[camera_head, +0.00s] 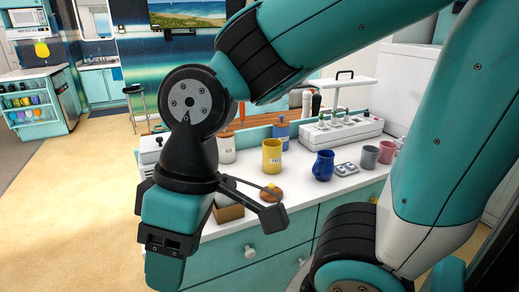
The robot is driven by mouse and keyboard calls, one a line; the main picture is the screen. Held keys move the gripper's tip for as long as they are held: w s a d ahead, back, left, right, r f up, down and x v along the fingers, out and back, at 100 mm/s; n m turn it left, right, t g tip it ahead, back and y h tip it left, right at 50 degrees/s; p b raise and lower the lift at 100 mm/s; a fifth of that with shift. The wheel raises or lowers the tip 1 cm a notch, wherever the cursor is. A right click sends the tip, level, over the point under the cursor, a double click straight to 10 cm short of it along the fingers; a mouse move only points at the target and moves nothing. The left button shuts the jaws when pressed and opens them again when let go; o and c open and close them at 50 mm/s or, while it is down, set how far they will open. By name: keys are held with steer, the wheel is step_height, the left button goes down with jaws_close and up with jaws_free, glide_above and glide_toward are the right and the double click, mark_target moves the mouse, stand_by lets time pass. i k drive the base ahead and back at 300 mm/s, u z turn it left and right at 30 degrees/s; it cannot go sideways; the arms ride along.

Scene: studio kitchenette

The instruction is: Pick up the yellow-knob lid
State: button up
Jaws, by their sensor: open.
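The yellow-knob lid (270,195) is a round brown wooden disc with a small yellow knob on top. It lies on the white counter, in front of an uncovered yellow canister (272,158). My gripper (271,215) is open, with one dark finger reaching right in front of the lid in the picture. The other finger is not clearly visible. I cannot tell how far the fingers are from the lid. The finger covers part of the lid's near side, and nothing shows held in the gripper.
A blue pitcher (323,166), grey cup (369,157) and pink cup (387,152) stand right. A brown box (230,212) sits left, partly behind my arm. Bare counter lies right of the lid.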

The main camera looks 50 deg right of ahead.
mark_target(265, 196)
steer(key=z, duration=1.25)
